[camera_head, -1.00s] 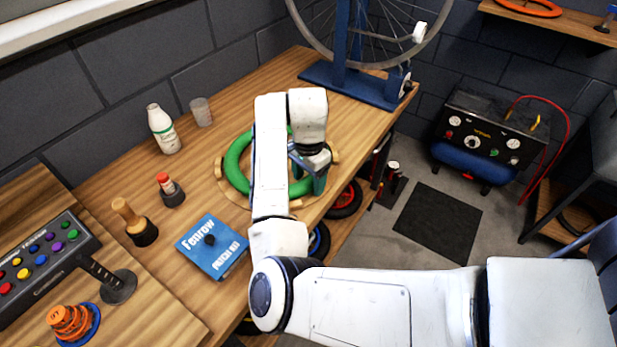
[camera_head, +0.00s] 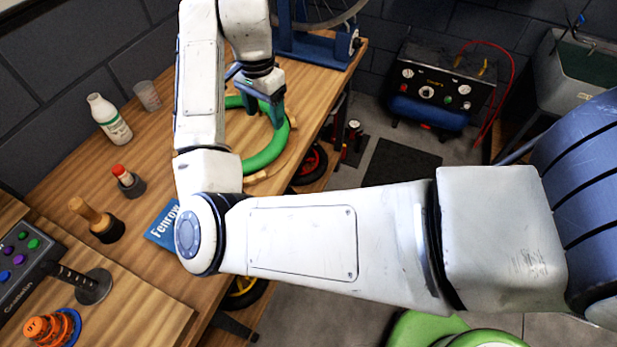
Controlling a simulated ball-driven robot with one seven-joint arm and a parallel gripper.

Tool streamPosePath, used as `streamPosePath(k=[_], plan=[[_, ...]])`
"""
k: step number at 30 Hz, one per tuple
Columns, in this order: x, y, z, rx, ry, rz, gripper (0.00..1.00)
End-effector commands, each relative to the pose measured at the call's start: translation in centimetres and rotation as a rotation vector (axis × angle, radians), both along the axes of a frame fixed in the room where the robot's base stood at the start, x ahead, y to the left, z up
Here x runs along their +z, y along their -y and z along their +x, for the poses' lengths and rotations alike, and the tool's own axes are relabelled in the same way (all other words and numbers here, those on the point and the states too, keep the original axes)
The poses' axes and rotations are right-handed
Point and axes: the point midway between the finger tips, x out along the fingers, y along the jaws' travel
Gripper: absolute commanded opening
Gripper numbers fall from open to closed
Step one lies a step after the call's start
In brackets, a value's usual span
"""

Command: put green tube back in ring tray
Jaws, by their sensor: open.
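The green tube (camera_head: 268,153) is a thick ring lying on the bench, in or on the round wooden ring tray (camera_head: 279,169). My arm hides its left part, so I cannot tell how fully it is seated. Pale wooden pieces of the tray show at its lower right edge. My gripper (camera_head: 266,112) is open, fingers pointing down over the far side of the green tube. I cannot tell whether a finger touches the tube.
A clear cup (camera_head: 147,96) is behind. A blue wheel stand (camera_head: 318,45) occupies the bench's far end.

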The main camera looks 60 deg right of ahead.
Motion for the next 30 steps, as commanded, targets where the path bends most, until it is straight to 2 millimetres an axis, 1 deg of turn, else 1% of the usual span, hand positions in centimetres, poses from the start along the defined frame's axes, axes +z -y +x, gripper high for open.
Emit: streamPosePath(k=[4,8,11,14,17,20,23,26,27,29,30], plan=[[-1.2,2.1,-1.8,0.076,-0.007,-0.1,0.67],[-2.7,3.9,-3.8,0.233,-0.019,-0.228,0.67],[-3.9,4.4,-5.1,0.386,-0.034,-0.308,0.67],[-5.5,4.0,-6.4,0.555,-0.052,-0.364,0.67],[-7.5,2.8,-7.8,0.736,-0.07,-0.392,0.67],[-9.7,0.9,-9.6,0.922,-0.083,-0.393,0.67],[-12.1,-1.7,-11.6,1.101,-0.085,-0.364,0.67],[-14.5,-5.0,-14.2,1.277,-0.077,-0.312,0.67],[-15.4,-6.5,-15.4,1.346,-0.069,-0.283,0.67],[-16.6,-8.7,-17.1,1.439,-0.05,-0.238,0.67],[-17.3,-10.1,-18.2,1.493,-0.036,-0.208,0.67]])
